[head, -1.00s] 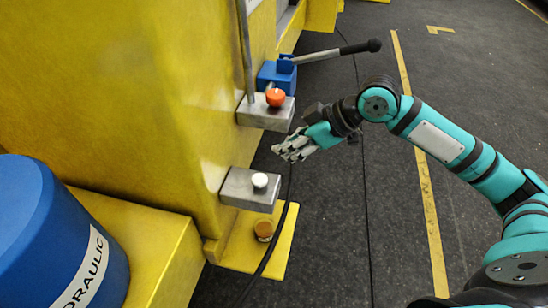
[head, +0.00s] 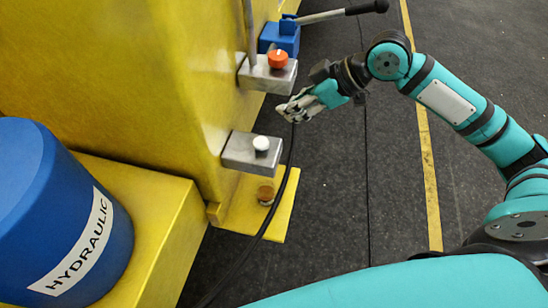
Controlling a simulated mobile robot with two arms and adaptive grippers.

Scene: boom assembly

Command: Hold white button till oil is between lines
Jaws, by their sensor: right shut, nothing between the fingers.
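The white button (head: 261,143) sits on top of a grey metal box (head: 246,158) fixed to the side of the yellow machine. My right gripper (head: 284,111) is shut and empty. In the picture it is above and to the right of the white button, apart from it, and just below the box with the orange button. An amber round fitting (head: 266,193), perhaps the oil glass, is on the yellow plate below; its lines and oil level are too small to make out. My left gripper is not in view.
An orange button (head: 278,59) sits on a second grey box (head: 267,76), beside a blue block with a black-handled lever (head: 322,16). A blue drum (head: 66,215) labelled HYDRAULIC stands at left. A black cable (head: 283,185) hangs beside the boxes. Dark floor (head: 330,200) is open at right.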

